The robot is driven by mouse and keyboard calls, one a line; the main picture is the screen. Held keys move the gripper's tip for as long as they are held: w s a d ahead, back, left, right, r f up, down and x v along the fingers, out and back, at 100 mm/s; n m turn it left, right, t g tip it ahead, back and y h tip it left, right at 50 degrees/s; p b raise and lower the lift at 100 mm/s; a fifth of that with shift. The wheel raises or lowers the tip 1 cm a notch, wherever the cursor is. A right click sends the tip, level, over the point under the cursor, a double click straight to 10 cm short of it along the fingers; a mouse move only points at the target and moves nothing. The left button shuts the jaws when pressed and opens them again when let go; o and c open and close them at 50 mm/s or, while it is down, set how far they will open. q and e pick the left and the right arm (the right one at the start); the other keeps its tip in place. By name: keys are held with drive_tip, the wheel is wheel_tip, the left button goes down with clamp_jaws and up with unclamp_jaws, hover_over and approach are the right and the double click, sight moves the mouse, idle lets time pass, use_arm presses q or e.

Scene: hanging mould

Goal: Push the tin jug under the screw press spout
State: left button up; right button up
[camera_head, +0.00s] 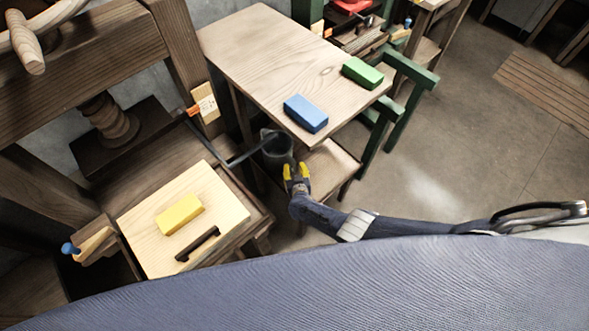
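The tin jug (277,147) is a dark grey vessel on the low wooden shelf beside the press, partly under the edge of the light wooden table. The screw press (110,120) stands at the left, with a thick wooden screw. Its dark, thin spout (245,156) slants out to the right, and its end shows close to the jug's mouth; I cannot tell whether it is over the opening. My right gripper (297,172) has yellow fingertips spread apart, just in front of the jug at its lower right. Contact with the jug is unclear. My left gripper is out of view.
A blue block (306,113) and a green block (362,73) lie on the light wooden table (260,50) above the jug. A yellow block (180,214) and a black handle (198,244) lie on a pale board at the press. Open floor lies right.

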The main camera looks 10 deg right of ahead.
drive_tip(key=shift+s, duration=0.15)
drive_tip(key=shift+s+a+r, duration=0.15)
drive_tip(key=shift+s, duration=0.45)
drive_tip(key=shift+s+r, duration=0.3)
drive_tip(key=shift+s, duration=0.1)
drive_tip(key=shift+s+r, duration=0.1)
drive_tip(key=shift+s, duration=0.35)
drive_tip(key=v, duration=0.8)
drive_tip(key=shift+s+r, duration=0.2)
